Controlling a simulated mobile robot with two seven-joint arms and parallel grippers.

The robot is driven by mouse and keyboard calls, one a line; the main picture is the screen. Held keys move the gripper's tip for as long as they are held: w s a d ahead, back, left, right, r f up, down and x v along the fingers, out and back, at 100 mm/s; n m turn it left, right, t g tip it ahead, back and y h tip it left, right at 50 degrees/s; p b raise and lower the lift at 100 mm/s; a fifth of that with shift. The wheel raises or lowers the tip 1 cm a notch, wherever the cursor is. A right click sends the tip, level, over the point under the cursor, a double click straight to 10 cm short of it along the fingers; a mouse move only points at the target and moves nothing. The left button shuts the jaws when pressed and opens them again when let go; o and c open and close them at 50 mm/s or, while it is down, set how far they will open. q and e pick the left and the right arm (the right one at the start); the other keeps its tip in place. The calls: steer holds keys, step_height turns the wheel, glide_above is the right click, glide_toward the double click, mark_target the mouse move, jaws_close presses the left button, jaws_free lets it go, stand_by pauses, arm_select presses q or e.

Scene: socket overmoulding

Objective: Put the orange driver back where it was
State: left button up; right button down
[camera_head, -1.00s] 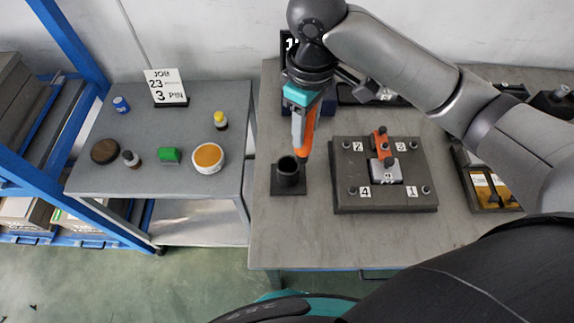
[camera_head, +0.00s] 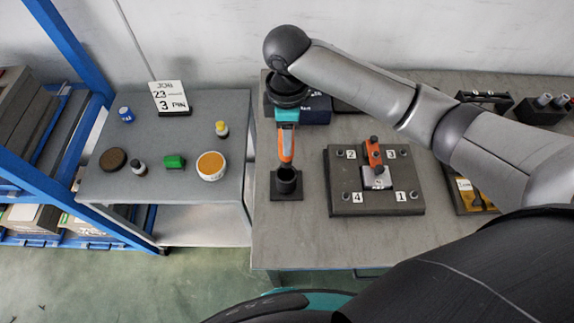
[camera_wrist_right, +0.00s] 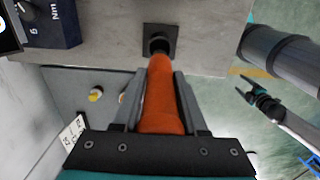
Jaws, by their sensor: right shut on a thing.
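The orange driver (camera_head: 287,146) is held by my right gripper (camera_head: 287,128) and points downward. Its lower end is right at the mouth of the black round holder (camera_head: 287,187), which stands on a square base. I cannot tell whether the tip is inside. In the right wrist view, the orange driver (camera_wrist_right: 161,98) lies between the two fingers of my right gripper (camera_wrist_right: 160,95), lined up with the black holder (camera_wrist_right: 160,38) beyond. My left gripper (camera_wrist_right: 250,90) shows at the right of that view, empty, its fingertips apart.
A dark fixture plate (camera_head: 376,205) with numbered corners and an orange-handled clamp (camera_head: 373,154) sits right of the holder. A dark blue box (camera_head: 315,108) is behind. A side table (camera_head: 230,105) at left carries jars and bottles. The bench front is clear.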

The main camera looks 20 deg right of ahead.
mark_target(287, 165)
step_height(287, 165, down, 11)
steer(key=shift+f+b, duration=0.1)
steer(key=shift+b, duration=0.55)
steer(key=shift+f, duration=0.1)
steer(key=shift+f, duration=0.1)
steer(key=shift+c, duration=2.2)
jaws_free()
step_height(287, 165, up, 12)
steer(key=shift+r+p, duration=0.2)
steer(key=shift+p, duration=0.65)
steer(key=shift+s+f, duration=0.1)
